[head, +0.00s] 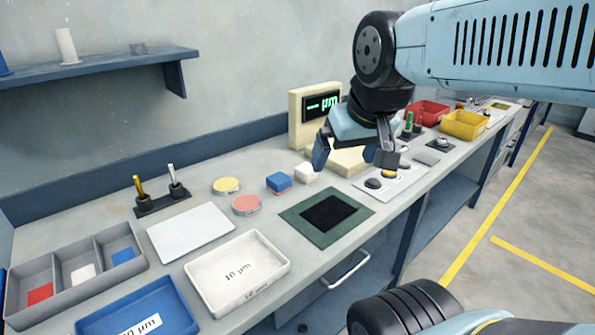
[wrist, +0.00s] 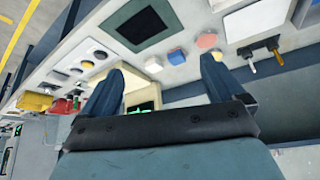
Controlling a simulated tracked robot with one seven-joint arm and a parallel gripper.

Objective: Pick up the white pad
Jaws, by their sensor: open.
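A small white block-like pad (head: 306,172) sits on the bench beside a blue-and-red block (head: 279,182). In the wrist view the white pad (wrist: 153,64) appears between my fingertips, further off on the bench, with the blue-and-red block (wrist: 177,57) to its right. Another flat white piece (head: 83,273) lies in the middle compartment of the grey divided tray (head: 62,259). My gripper (head: 350,158) is open and empty, fingers pointing down, above the bench just right of the white pad in the head view. It also shows in the wrist view (wrist: 161,68).
A cream display unit (head: 315,117) stands behind my gripper. A green-framed dark mat (head: 327,212), yellow disc (head: 226,186) and pink disc (head: 246,205) lie nearby. A white tray (head: 238,272) and blue tray (head: 139,307) are at the front left. A panel with knobs (head: 398,183) is at right.

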